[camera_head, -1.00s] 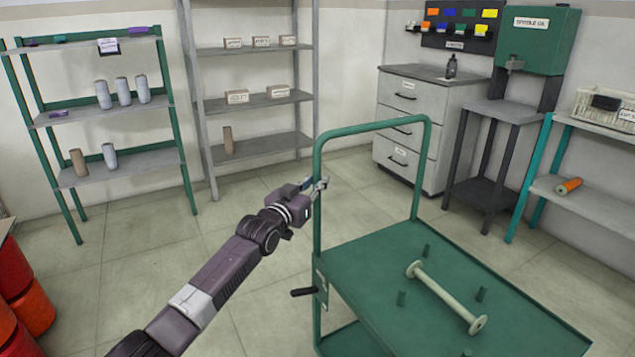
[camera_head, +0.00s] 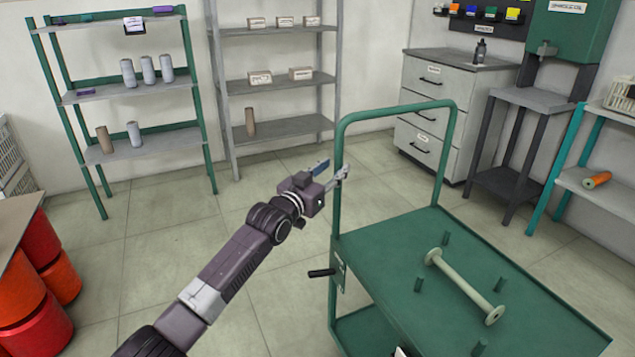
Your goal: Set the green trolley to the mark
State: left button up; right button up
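The green trolley (camera_head: 390,250) stands on the tiled floor at lower right, its hoop handle (camera_head: 400,108) upright at the far left end. A cream bobbin (camera_head: 465,286) lies on its top deck among short green pegs. A black lever (camera_head: 322,273) sticks out from the near post. My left gripper (camera_head: 331,172) is at the near handle post; its fingers look parted, with one overlapping the post in the picture. Whether it touches the post I cannot tell. My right gripper is not in view. No floor mark shows.
Green shelf (camera_head: 140,90) and grey shelf (camera_head: 275,85) with cones and boxes stand at the back. Grey drawers (camera_head: 430,120), a dark stand (camera_head: 515,150) and a teal-legged rack (camera_head: 600,185) line the right. Red drums (camera_head: 40,240) stand left. Floor left of the trolley is clear.

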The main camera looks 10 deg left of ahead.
pick_arm(q)
jog(key=v, duration=0.8)
jog(key=shift+s, duration=0.35)
jog(key=shift+a, duration=0.15)
